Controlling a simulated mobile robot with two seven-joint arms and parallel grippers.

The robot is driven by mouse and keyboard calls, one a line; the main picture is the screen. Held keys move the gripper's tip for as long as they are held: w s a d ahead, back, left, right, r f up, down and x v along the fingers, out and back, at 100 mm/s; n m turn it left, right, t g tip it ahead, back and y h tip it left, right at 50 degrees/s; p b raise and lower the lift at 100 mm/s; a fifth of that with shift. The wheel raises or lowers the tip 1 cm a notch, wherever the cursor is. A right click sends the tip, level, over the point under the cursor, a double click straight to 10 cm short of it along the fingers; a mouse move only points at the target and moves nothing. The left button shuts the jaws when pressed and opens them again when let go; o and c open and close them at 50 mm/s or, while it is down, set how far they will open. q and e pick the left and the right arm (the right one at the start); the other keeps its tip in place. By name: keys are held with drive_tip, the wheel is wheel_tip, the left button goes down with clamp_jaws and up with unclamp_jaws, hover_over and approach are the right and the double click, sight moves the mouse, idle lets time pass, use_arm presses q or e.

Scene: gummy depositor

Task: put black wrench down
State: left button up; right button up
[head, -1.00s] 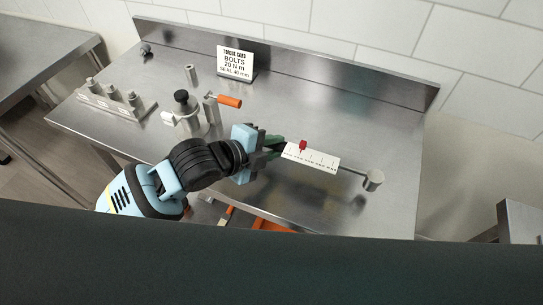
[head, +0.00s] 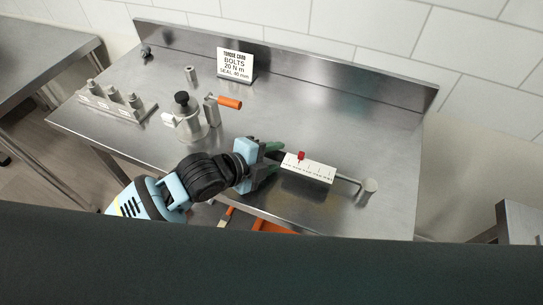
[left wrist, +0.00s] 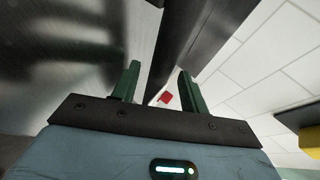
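The wrench shows a white scale plate (head: 308,168) with a red pointer (head: 301,155) and a thin shaft ending in a grey socket (head: 369,187) at its right end. It lies low over the front right part of the bench; its black handle is not clearly seen. My left gripper (head: 274,160) is at the plate's left end, its green fingers spread apart. In the left wrist view the two fingers (left wrist: 158,85) stand apart, with the red pointer (left wrist: 166,98) showing between them. My right gripper is not in view.
The steel bench (head: 330,110) is clear behind the wrench. A grey fixture (head: 189,121) with an orange-handled tool (head: 228,102) stands to the left. Orange items (head: 270,227) show at the front edge.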

use_arm(q)
drive_tip(key=shift+r, duration=0.1)
drive_tip(key=v, duration=1.2)
idle(0.5)
drive_tip(key=s+a+f+n+g+y, duration=0.35)
drive_tip(key=s+a+f+n, duration=0.25)
drive_tip(key=s+f+n, duration=0.4)
drive_tip(key=s+a+f+n+g+y, duration=0.3)
drive_tip(key=s+a+f+n+y, duration=0.25)
drive_tip(key=s+f+n, duration=0.5)
drive_tip(key=w+d+f+n+t+h, duration=0.1)
drive_tip(key=w+d+f+t+h, duration=0.1)
drive_tip(key=w+f+t, duration=0.3)
drive_tip(key=shift+w+f+t, duration=0.35)
drive_tip(key=shift+f+t, duration=0.9)
drive_tip(key=shift+f, duration=0.1)
